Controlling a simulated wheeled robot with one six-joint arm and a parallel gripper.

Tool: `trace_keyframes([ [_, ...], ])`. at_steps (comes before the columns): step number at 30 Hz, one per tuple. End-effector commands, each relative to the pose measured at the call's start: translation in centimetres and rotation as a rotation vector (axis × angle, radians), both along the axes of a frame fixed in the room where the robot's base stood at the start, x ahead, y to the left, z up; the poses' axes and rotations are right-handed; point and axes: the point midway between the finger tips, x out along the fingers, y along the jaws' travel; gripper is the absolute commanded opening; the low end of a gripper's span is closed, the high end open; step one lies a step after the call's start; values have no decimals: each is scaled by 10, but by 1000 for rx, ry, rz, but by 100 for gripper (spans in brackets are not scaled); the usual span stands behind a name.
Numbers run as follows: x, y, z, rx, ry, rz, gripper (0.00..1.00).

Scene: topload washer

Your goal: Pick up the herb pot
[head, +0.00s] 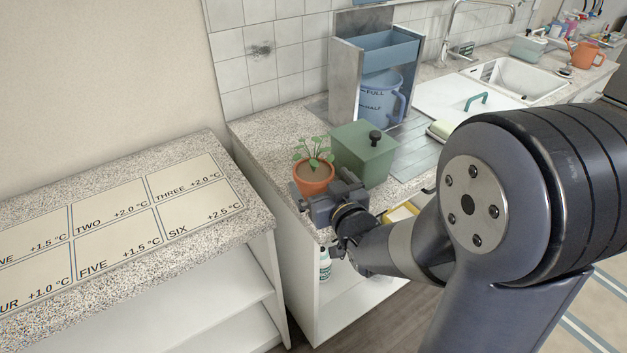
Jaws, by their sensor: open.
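The herb pot (314,181) is a terracotta pot with a small green leafy plant (314,153) in it. It stands upright on the speckled counter, left of a green lidded box. My gripper (308,204) is at the pot's front right side, at about the height of its lower body. The gripper is open. Its near parts cover the pot's lower right side. I cannot tell whether the fingers touch the pot or lie around it.
The green box (366,155) with a black knob stands close to the right of the pot. Behind are a blue jug (378,100) in a grey shelf unit and a sink (513,78). A labelled board (118,219) lies on the left counter. A gap separates the counters.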

Motion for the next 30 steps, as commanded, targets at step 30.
trace_keyframes([
  [30, 49, 19, -14, 0, 0, -1, 91],
])
